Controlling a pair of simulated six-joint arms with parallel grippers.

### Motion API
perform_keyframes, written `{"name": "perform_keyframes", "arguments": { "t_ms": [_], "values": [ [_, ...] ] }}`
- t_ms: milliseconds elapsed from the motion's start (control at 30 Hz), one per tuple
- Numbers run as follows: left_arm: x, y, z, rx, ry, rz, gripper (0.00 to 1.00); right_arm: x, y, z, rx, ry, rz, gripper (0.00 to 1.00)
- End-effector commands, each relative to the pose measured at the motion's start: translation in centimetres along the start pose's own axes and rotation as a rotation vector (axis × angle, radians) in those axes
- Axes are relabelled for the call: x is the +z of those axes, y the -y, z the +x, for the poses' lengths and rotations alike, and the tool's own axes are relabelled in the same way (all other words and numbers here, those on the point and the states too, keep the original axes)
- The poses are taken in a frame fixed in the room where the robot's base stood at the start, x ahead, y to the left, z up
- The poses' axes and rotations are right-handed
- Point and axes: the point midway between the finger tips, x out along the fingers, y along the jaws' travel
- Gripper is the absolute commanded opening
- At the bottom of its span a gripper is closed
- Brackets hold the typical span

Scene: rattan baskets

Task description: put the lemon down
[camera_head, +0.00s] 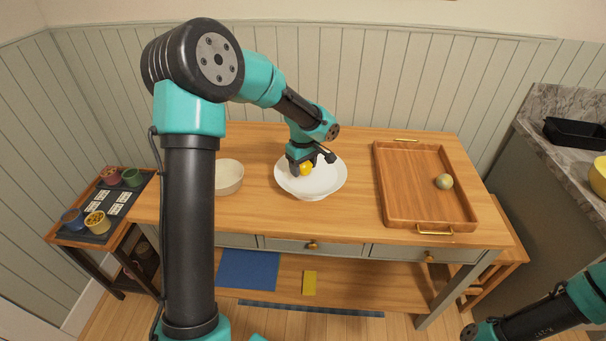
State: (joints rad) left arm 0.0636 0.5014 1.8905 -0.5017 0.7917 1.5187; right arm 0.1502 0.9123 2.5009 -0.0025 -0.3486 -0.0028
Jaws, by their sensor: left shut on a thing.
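The yellow lemon (306,169) is between the fingers of my left gripper (304,167), which is shut on it. The gripper points down over the white bowl (325,188), a wide shallow one in the middle of the wooden table. The lemon shows against the inside of this bowl; I cannot tell whether it touches the bottom. My right arm (545,315) enters at the lower right, but its gripper fingers do not show.
A wooden tray (392,198) with brass handles holds a round greenish fruit (444,181). A cream bowl (229,177) stands left of the white bowl, partly behind my left arm. Small cups (96,222) sit on a side table. The table (268,218) is bare in front of the white bowl.

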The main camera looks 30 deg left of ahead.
Motion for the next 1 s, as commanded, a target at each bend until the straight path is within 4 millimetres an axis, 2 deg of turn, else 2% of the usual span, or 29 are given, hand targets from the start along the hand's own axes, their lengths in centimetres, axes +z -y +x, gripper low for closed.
{"name": "perform_keyframes", "arguments": {
  "t_ms": [300,767,800,1000],
  "values": [
    [0.1,0.0,3.3,-0.002,0.001,0.000,0.33,0.0,0.0,0.0,0.000,0.000,0.000,0.43],
    [0.0,0.0,3.8,-0.001,0.000,0.000,0.33,0.0,0.0,0.0,0.000,0.000,0.000,0.43],
    [0.0,0.0,3.8,0.000,0.000,0.000,0.62,0.0,0.0,0.0,0.000,0.000,0.000,0.43],
    [0.0,0.0,3.8,0.000,0.000,0.000,0.81,0.0,0.0,0.0,0.000,0.000,0.000,0.43]
  ]
}}
